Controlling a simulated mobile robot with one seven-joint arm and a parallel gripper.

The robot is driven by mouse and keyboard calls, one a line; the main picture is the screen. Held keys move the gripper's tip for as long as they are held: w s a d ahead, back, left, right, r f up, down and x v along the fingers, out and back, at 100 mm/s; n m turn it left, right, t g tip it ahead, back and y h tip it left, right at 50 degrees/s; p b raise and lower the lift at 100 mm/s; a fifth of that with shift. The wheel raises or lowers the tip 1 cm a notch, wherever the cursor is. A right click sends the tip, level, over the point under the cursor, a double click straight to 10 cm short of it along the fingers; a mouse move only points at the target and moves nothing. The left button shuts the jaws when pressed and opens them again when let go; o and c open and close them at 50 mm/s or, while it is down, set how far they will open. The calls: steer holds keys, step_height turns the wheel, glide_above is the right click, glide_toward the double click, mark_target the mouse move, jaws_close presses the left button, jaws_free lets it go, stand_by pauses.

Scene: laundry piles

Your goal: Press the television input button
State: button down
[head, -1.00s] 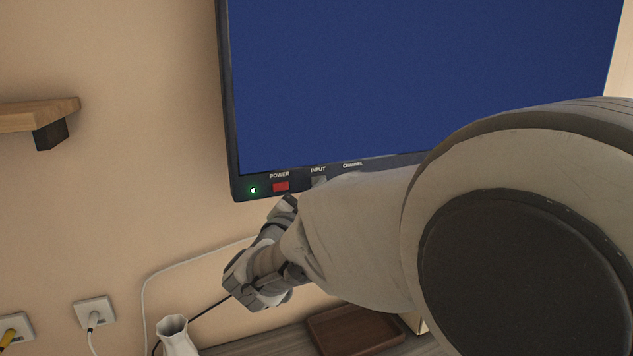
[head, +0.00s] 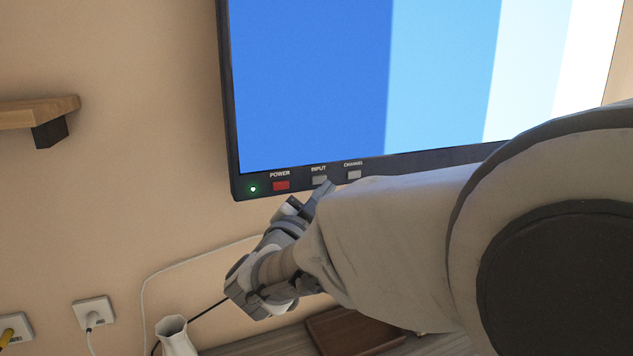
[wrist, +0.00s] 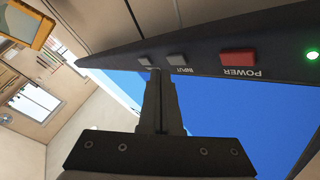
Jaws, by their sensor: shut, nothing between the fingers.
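The television (head: 229,120) fills the upper right of the head view. Its screen (head: 310,80) shows vertical bands from blue to white. The grey input button (head: 319,180) sits on the lower bezel between the red power button (head: 281,186) and the pale channel button (head: 353,175). In the wrist view the input button (wrist: 177,58) appears upside down. My gripper (wrist: 155,72) is shut and empty, its tips by the bezel between the input and channel buttons. In the head view its tip (head: 324,188) shows just below the input button. I cannot tell whether it touches.
A green light (head: 253,189) glows left of the power button. A white vase (head: 176,338) and a brown tray (head: 350,334) stand on the surface below. A wooden shelf (head: 35,112) juts from the wall at left. Cables run to wall sockets.

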steer(key=s, duration=0.1)
steer(key=s+d, duration=0.1)
steer(key=s, duration=0.1)
steer(key=s+d, duration=0.1)
steer(key=s, duration=0.1)
steer(key=shift+b, duration=0.4)
stand_by(0.8)
steer(key=s+d+f+n+g+y+p, duration=0.1)
steer(key=s+d+f+n+g+y, duration=0.2)
steer(key=s, duration=0.8)
steer(key=s+d+f+n+g+y+p, duration=0.2)
steer(key=s+d+f+n+g+y, duration=0.2)
steer(key=s+d+f+n+g, duration=0.3)
steer(key=s+f+n+g, duration=0.1)
steer(key=s+g, duration=0.1)
steer(key=s, duration=0.2)
steer(key=shift+n+y, duration=0.3)
steer(key=shift+n, duration=0.1)
